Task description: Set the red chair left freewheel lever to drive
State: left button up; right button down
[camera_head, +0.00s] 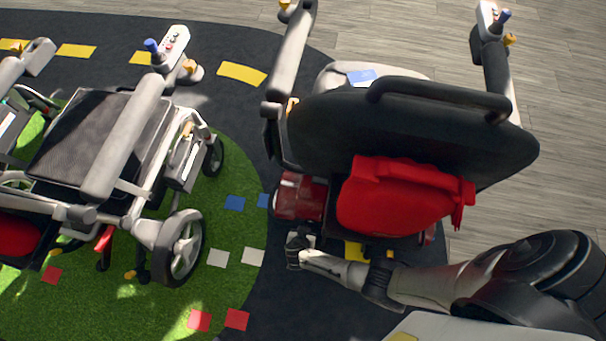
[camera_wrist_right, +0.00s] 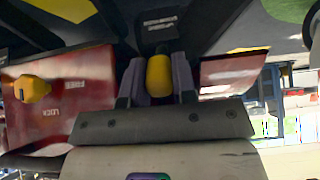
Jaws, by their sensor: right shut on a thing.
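The red chair (camera_head: 410,125) is seen from behind, with a dark backrest, a red bag (camera_head: 400,195) and a red housing (camera_head: 298,198) low on its left. My right gripper (camera_head: 298,248) is low behind that housing. In the right wrist view my right gripper (camera_wrist_right: 158,80) is shut on a yellow lever knob (camera_wrist_right: 159,75), with one finger at each side. A second yellow knob (camera_wrist_right: 33,88) sticks out of a red panel (camera_wrist_right: 75,90) marked FREE and LOCK, left of the fingers. The held lever's base is hidden. My left gripper is not in view.
Another chair (camera_head: 85,140) with a large rear wheel (camera_head: 180,247) stands to the left on green turf. A dark path with coloured squares lies between the chairs. Above the fingers is a dark part with a small printed label (camera_wrist_right: 160,22).

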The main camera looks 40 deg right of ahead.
jog(key=shift+w+d+r+g+y+p, duration=0.15)
jog(key=shift+r+g+y+p, duration=0.15)
jog(key=shift+y+p, duration=0.1)
jog(key=c, duration=0.9)
grip_release()
jog(key=shift+p+v, duration=4.05)
jog(key=shift+v, duration=2.8)
